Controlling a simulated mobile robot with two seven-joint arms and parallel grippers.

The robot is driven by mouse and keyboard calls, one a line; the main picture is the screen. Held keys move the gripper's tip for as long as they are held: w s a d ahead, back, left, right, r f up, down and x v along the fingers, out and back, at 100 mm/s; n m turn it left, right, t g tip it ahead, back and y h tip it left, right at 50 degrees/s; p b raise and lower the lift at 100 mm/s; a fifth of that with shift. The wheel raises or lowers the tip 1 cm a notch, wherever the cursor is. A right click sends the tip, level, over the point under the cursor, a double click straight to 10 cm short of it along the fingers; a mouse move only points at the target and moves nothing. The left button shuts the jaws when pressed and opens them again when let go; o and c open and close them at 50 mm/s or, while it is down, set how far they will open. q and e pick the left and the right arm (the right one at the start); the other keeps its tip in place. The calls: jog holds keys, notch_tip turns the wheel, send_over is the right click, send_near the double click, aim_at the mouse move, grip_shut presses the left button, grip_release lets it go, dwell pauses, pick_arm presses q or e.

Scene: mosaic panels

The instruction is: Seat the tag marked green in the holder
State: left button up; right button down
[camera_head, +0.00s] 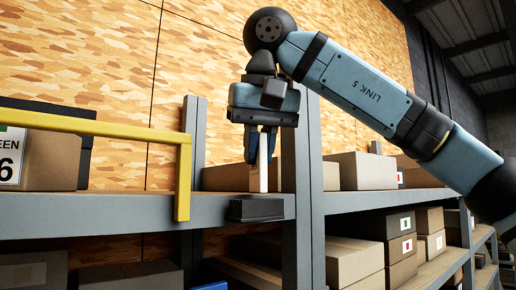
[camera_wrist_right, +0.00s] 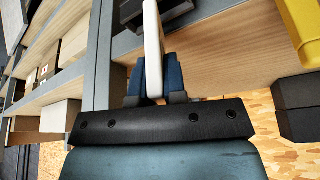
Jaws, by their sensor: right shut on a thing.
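My right gripper (camera_head: 262,150) points down and is shut on a thin, pale upright tag (camera_head: 263,175). The tag is seen nearly edge-on, so its green marking cannot be made out. In the right wrist view the tag (camera_wrist_right: 153,45) stands between the two blue fingers. A dark, low holder (camera_head: 255,209) sits at the front edge of the grey shelf, just below the tag. The tag's lower end appears slightly above it; whether they touch is unclear. The holder also shows beside the tag in the wrist view (camera_wrist_right: 172,14). My left gripper is not in view.
A yellow rail (camera_head: 183,175) stands left of the holder on the shelf front. A grey upright (camera_head: 302,190) is close on the right. A box with a "GREEN 6" label (camera_head: 50,160) is at far left. Several boxes fill the shelves (camera_head: 360,170) to the right.

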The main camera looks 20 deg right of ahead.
jog(key=shift+s, duration=0.1)
jog(key=c, duration=1.6)
grip_release()
jog(key=shift+a+f, duration=0.1)
jog(key=o, duration=0.4)
jog(key=shift+o, duration=0.2)
jog(key=v, duration=1.2)
